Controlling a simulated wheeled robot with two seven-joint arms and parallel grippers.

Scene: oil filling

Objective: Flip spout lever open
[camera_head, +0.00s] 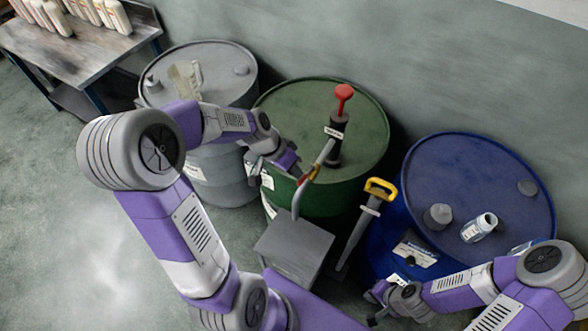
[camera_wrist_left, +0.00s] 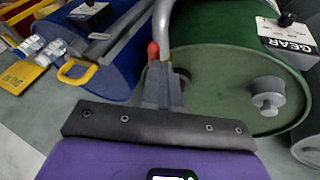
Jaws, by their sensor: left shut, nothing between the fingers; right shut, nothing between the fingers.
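A black pump (camera_head: 337,140) with a red knob stands on the green drum (camera_head: 365,120). Its grey spout (camera_head: 297,203) curves down over the drum's front edge. A small yellow and red lever (camera_head: 314,172) sits on the spout. In the left wrist view a red tip (camera_wrist_left: 153,50) shows beside the grey spout pipe (camera_wrist_left: 162,25), just beyond the fingers. My left gripper (camera_head: 298,173) is shut and empty, close beside the spout and lever; contact cannot be told. It also shows in the left wrist view (camera_wrist_left: 161,85). My right gripper (camera_head: 374,298) is shut and empty, low in front of the blue drum.
A grey box-like stand (camera_head: 295,247) is below the spout. A yellow-handled tool (camera_head: 372,205) stands between the green drum and blue drum (camera_head: 480,165). A small bottle (camera_head: 479,228) is on the blue drum. A grey drum (camera_head: 215,65) is at left, with a bottle table (camera_head: 75,50) beyond.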

